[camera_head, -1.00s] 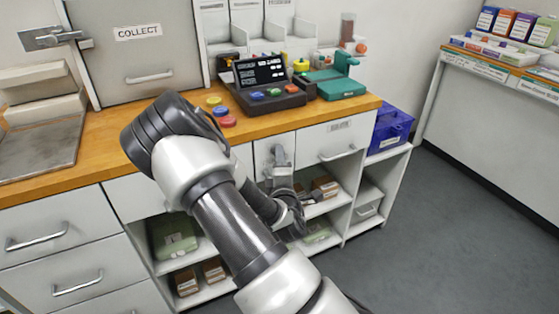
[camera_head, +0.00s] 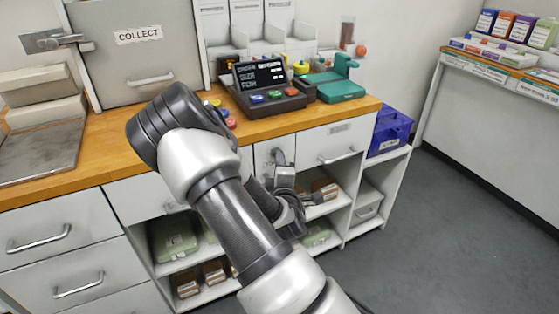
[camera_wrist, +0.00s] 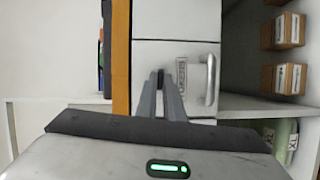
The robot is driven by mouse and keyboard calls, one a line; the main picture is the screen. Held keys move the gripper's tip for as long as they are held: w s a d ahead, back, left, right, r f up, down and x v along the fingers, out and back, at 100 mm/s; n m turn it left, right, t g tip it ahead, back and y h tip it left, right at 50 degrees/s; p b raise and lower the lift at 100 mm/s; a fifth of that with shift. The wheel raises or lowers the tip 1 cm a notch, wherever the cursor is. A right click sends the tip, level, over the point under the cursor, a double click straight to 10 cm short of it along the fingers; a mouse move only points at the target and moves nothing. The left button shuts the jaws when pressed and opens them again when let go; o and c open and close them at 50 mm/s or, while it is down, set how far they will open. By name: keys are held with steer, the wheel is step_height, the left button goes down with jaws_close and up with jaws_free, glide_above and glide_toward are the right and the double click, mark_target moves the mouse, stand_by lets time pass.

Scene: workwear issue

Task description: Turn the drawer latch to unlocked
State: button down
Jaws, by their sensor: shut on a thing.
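The drawer latch (camera_head: 279,156) is a small grey lever on the narrow white panel under the counter, left of a drawer with a bar handle (camera_head: 338,157). My gripper (camera_head: 281,171) is at the latch, in front of the panel, partly hidden by my arm. In the wrist view my gripper (camera_wrist: 163,80) has its two fingers close together, with a dark bit of the latch (camera_wrist: 160,76) between the tips. The fingers hide most of the latch, and its exact angle is hard to tell. The drawer handle also shows there (camera_wrist: 211,80).
On the wooden counter (camera_head: 100,150) stand a dark console (camera_head: 265,88) with a lit screen and coloured buttons, and a green device (camera_head: 335,85). Open shelves below hold boxes. A blue crate (camera_head: 390,130) stands at the right. The floor at right is clear.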

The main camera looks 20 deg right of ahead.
steer(key=shift+d+r+m+g+y+p, duration=0.35)
steer(key=shift+m+y, duration=0.7)
steer(key=shift+m, duration=0.95)
steer(key=shift+d+m+g+y+p, duration=0.15)
steer(key=shift+m+g+y, duration=0.65)
steer(key=shift+m, duration=1.2)
steer(key=shift+d+r+m+g+y+p, duration=0.1)
steer(key=shift+r+m+g+y+p, duration=0.15)
steer(key=shift+m+y, duration=1.4)
steer(key=shift+f+m+h, duration=0.1)
steer(key=shift+m+h, duration=0.2)
steer(key=shift+m, duration=0.25)
steer(key=c, duration=1.9)
jaws_free()
steer(key=shift+o, duration=0.2)
